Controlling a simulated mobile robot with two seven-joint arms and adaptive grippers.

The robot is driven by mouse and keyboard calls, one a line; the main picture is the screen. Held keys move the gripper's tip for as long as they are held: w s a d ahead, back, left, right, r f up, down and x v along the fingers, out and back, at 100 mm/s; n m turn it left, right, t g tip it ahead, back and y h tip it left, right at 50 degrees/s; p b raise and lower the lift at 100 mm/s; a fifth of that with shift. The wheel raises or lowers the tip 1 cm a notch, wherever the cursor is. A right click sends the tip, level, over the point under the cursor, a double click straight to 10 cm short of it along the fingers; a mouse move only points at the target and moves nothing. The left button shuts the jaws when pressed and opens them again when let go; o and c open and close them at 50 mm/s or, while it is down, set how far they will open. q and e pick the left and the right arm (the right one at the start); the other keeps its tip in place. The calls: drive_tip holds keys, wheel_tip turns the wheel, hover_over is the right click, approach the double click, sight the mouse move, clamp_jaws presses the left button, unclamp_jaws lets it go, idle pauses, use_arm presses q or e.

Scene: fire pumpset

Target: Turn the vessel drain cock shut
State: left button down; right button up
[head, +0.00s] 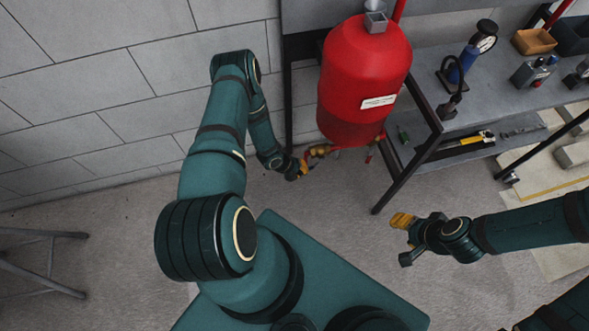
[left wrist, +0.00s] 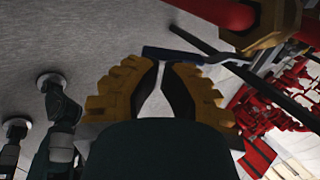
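The red vessel (head: 365,85) hangs at the bench's left end, with brass and red fittings (head: 318,151) under its lower left side. My left gripper (head: 299,170) is just below and left of these fittings. In the left wrist view, a red pipe with a brass hexagonal fitting (left wrist: 265,22) is at the upper right. A dark blue flat bar (left wrist: 190,55), perhaps the cock's lever, crosses just at my left fingertips (left wrist: 160,65). The tips are close together with a narrow gap; whether they hold the bar is unclear. My right gripper (head: 403,240) is open and empty, away from the vessel.
The grey bench (head: 430,75) carries a blue hand pump with a gauge (head: 468,62) and an orange bin (head: 533,41). Its dark frame leg (head: 405,175) stands right of the fittings. A grey block wall (head: 90,85) is at the left. Floor below the vessel is clear.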

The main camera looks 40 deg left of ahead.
use_arm(q)
drive_tip(key=shift+w+d+f, duration=0.15)
drive_tip(key=shift+f, duration=0.2)
idle(0.3)
